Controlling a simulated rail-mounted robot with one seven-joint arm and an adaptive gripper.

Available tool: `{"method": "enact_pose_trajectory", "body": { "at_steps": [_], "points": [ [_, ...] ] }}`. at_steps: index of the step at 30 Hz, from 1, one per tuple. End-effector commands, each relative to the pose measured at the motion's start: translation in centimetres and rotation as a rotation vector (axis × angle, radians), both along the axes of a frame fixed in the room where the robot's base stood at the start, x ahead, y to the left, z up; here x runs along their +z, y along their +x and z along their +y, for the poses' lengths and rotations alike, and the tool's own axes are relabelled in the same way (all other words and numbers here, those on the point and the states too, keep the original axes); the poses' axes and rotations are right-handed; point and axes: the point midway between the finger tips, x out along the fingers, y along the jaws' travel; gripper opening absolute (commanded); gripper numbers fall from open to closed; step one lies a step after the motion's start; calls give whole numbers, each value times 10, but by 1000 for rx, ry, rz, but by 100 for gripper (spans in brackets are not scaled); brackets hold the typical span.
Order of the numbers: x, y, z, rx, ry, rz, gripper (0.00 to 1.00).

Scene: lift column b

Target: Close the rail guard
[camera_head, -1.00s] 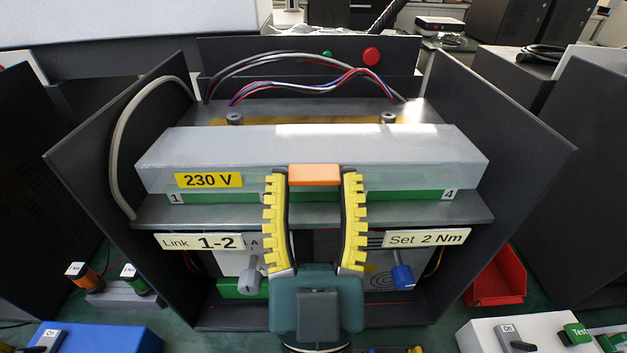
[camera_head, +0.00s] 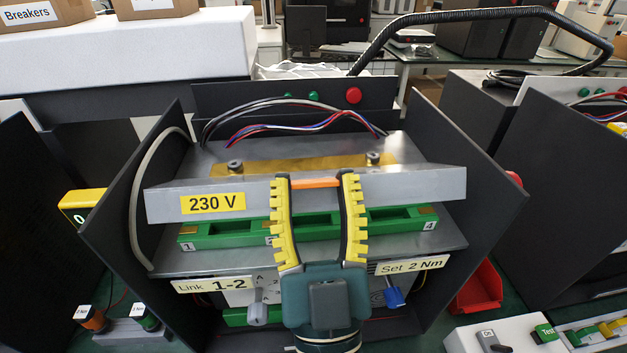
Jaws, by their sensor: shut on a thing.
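The fingers and palm hide part of the guard and the middle of the rail.
Dark side panels (camera_head: 135,185) flank the housing. Coloured wires (camera_head: 300,122) run behind the guard. A grey knob (camera_head: 258,305) and a blue knob (camera_head: 394,296) sit below the shelf. A red bin (camera_head: 478,288) and a white switch box (camera_head: 500,335) stand at the right.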

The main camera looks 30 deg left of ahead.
Motion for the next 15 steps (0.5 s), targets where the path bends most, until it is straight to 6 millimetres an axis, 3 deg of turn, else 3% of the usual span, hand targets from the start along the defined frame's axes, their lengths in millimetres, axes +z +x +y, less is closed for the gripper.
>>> {"method": "enact_pose_trajectory", "body": {
  "at_steps": [1, 15],
  "points": [
    [12, -2, -1, -1, 0, -3, 12],
    [11, -2, -1, -3, -12, 12, 11]
  ]
}}
